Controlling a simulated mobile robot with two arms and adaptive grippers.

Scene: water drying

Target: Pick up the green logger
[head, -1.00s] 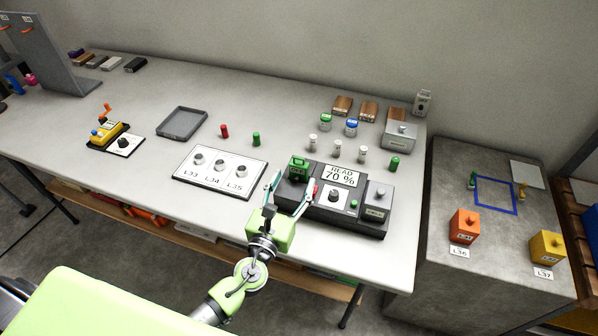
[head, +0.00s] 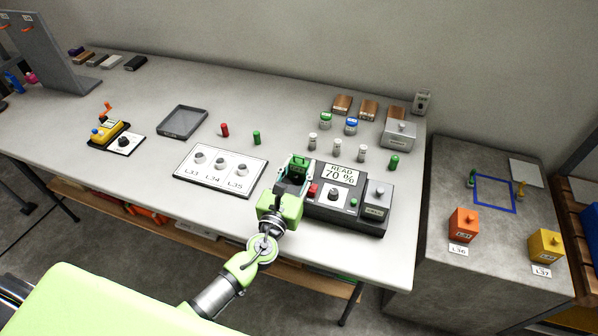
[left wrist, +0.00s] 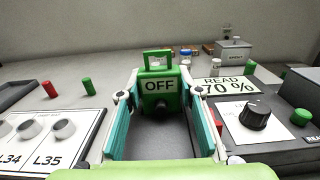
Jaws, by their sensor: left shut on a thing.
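The green logger (left wrist: 160,92) has a loop handle on top and a face that reads OFF. In the head view the logger (head: 299,164) is at the left end of the black console (head: 345,218). My left gripper (head: 294,172) comes at it from the front. In the left wrist view the gripper's fingers (left wrist: 160,112) stand on either side of the logger, shut on it. The logger is upright and partly hidden by the gripper in the head view. My right gripper is not in view.
The console carries a READ 70 % sign (head: 341,174), a dial and a grey block (head: 377,194). A grey tray (head: 183,122) is farther left.

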